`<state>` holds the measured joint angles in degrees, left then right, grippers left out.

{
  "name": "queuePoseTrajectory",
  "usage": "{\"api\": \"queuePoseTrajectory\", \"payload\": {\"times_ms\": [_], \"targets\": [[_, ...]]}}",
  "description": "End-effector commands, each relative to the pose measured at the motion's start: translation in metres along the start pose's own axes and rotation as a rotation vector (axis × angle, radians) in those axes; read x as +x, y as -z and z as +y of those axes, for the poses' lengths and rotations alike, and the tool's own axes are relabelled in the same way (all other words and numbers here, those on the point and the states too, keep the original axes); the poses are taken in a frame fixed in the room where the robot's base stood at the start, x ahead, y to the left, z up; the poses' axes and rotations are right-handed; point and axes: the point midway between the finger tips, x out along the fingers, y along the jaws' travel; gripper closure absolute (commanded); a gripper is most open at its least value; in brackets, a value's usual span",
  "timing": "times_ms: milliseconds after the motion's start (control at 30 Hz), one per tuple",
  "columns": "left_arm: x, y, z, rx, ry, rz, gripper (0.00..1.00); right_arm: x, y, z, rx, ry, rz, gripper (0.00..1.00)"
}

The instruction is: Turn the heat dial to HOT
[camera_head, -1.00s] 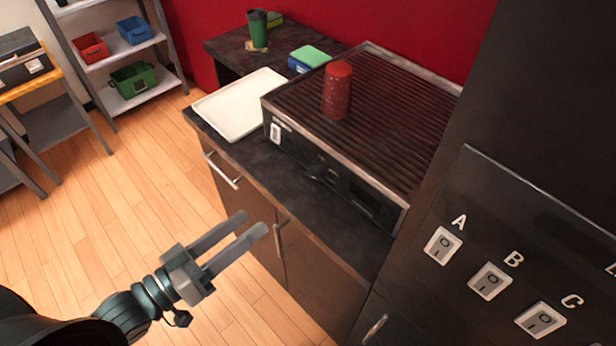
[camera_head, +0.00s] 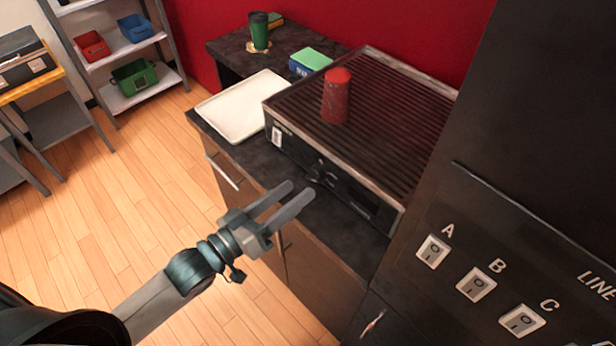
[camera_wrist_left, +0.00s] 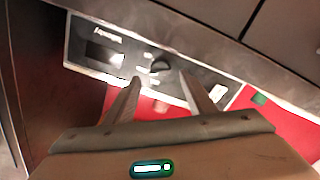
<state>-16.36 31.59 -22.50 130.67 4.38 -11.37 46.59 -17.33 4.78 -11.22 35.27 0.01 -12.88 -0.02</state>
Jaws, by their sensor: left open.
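The heat dial (camera_head: 316,171) appears as a small dark knob on the black front panel of the ribbed grill (camera_head: 400,128). In the left wrist view a dark round knob (camera_wrist_left: 160,66) shows on the panel, which appears upside down. Its markings and pointer are too small to read. My left gripper (camera_head: 302,189) is open and empty in front of the panel, apart from the dial. In the left wrist view, its fingertips (camera_wrist_left: 160,77) lie on either side of the knob in the picture. My right gripper is not in view.
A red cylinder (camera_head: 336,97) stands on the grill top. A white tray (camera_head: 240,107) lies on the counter left of the grill. A white rocker switch (camera_head: 277,136) is on the panel's left end. A dark cabinet with labelled switches (camera_head: 433,250) stands at the right.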

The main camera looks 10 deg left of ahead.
Motion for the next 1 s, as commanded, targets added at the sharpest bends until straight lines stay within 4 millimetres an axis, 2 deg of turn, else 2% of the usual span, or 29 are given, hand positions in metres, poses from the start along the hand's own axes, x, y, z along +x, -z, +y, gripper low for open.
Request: {"api": "queuePoseTrajectory", "payload": {"times_ms": [100,333,500,800,967,1000], "targets": [[0.019,0.003,0.001,0.001,-0.001,0.002,0.50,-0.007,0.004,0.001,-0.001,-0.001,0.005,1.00],[0.043,0.001,0.001,-0.001,0.000,0.000,0.50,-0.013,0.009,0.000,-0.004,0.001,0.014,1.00],[0.051,0.000,0.000,-0.001,0.001,-0.001,0.50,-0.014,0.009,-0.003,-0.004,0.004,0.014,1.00],[0.051,0.000,0.000,0.000,0.000,-0.001,0.50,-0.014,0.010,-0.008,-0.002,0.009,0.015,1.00],[0.051,0.000,0.000,0.000,0.000,-0.001,0.88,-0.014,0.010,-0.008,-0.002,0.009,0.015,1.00],[0.051,0.000,0.000,0.000,0.001,-0.001,0.91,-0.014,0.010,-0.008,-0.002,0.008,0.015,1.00]]}}
